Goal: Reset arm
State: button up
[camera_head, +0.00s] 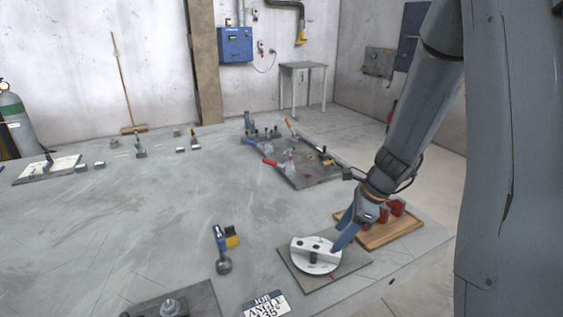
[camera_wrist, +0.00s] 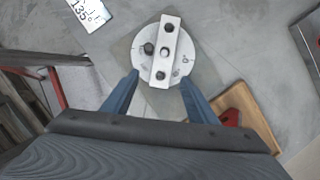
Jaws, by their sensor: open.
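My gripper (camera_wrist: 160,88) is open, with its two blue fingers apart. In the wrist view the fingertips lie at the near edge of a round white dial (camera_wrist: 146,71) with a pale bar (camera_wrist: 165,35) bolted across its middle. In the head view the dial (camera_head: 303,262) lies on a square grey plate (camera_head: 355,262) near the table's right front edge, and my gripper (camera_head: 342,240) comes down at its right side. I cannot tell whether the fingers touch the dial.
A wooden board (camera_head: 395,236) with red parts lies just right of the dial. A blue and yellow tool (camera_head: 226,240) stands to its left. A dark plate with clamps (camera_head: 312,178) lies farther back. The table's middle left is largely clear.

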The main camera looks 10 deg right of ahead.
jog(key=s+a+r+n+h, duration=0.2)
jog(key=s+n, duration=0.5)
jog(key=n, duration=0.4)
jog(key=s+a+r+n+h, duration=0.2)
jog(key=s+a+r+n, duration=0.2)
jog(key=n, duration=0.8)
jog(key=shift+s+a+r+g, duration=0.15)
jog(key=shift+s+r+g, duration=0.2)
jog(key=shift+s, duration=1.05)
